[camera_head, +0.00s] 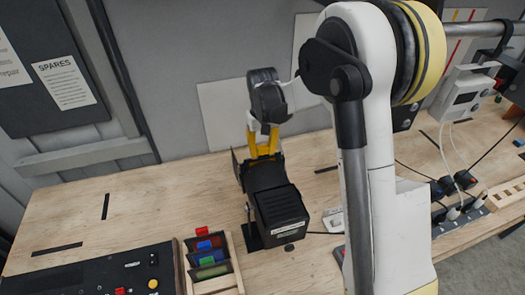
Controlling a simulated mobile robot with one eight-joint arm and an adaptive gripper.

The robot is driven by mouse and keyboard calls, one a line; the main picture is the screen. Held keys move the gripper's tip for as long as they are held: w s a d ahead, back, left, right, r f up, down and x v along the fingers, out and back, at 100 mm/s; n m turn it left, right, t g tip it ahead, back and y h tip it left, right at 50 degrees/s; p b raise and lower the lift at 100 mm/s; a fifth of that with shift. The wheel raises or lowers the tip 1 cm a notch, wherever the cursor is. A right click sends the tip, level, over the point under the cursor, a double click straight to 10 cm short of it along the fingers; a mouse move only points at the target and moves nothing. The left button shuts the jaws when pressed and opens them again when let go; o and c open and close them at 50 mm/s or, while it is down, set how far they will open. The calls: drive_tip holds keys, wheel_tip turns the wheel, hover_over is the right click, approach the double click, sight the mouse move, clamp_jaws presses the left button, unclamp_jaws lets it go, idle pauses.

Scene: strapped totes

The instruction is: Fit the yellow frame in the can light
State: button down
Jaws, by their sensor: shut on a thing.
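The black can light (278,210) stands on the bench, with its boxy end towards me and dark flaps at its far end. My gripper (265,125) is above that far end, pointing down and shut on the yellow frame (262,144). Two yellow strips of the frame show below the fingers. The frame's lower edge meets the top of the can light in the picture. I cannot tell whether it is inside the slot, as the slot is hidden.
A wooden rack (238,272) with red, blue and green pieces stands at the front. A black control panel (135,284) lies at the front left. A power strip (462,222) and cables are at the right. The bench (150,205) is clear on the left. A grey wall stands behind.

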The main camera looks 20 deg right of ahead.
drive_tip(key=shift+f+b, duration=1.05)
drive_tip(key=shift+f, duration=0.3)
drive_tip(key=c, duration=1)
unclamp_jaws()
